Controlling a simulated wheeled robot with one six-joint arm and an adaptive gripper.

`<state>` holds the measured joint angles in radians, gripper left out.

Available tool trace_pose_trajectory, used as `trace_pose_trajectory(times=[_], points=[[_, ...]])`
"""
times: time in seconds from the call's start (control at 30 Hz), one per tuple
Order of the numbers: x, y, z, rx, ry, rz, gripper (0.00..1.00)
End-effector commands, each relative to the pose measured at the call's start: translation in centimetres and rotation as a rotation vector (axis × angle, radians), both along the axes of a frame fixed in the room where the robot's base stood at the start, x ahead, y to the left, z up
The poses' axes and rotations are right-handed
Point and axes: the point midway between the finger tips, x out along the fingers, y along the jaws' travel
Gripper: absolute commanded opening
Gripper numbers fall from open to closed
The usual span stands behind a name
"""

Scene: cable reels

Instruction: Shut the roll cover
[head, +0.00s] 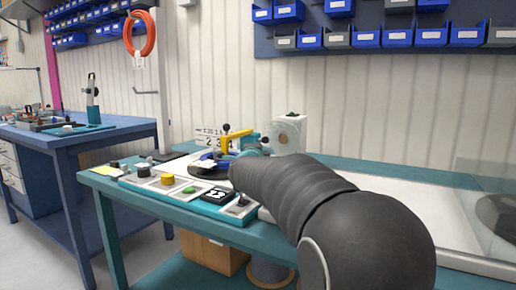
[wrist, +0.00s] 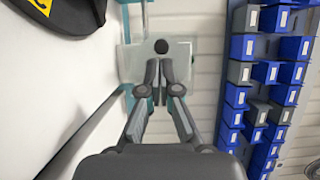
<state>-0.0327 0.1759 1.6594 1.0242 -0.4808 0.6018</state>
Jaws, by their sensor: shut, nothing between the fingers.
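A pale, translucent box-like cover (head: 289,132) stands at the back of the teal bench, near the wall. A round shape shows on its front and a small dark knob on top. In the wrist view a pale translucent panel (wrist: 128,64) with a round black knob (wrist: 161,46) lies beyond my fingertips. My gripper (wrist: 165,64) is shut and empty, its fingertips just below the knob in that picture. I cannot tell whether they touch the panel. In the head view my dark arm hides most of the gripper. How far the cover is open is unclear.
The teal bench holds a control panel (head: 190,190) with knobs and buttons, and a yellow-armed device (head: 232,137) left of the cover. A clear panel (head: 487,178) and a dark disc (head: 497,214) are at right. Blue bins (head: 367,38) hang above. A blue bench (head: 60,140) stands left.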

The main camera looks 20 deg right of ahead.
Motion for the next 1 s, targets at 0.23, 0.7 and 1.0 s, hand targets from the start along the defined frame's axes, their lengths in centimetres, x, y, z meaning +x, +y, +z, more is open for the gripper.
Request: trace_pose_trajectory(times=[0.23, 0.7, 1.0], points=[[-1.9, -7.7, 0.5, -0.033, -0.019, -0.106, 0.00], [-5.3, -14.4, 6.0, -0.772, 0.046, -0.156, 0.00], [-6.5, -13.8, 7.5, -1.463, 0.167, -0.141, 0.00]])
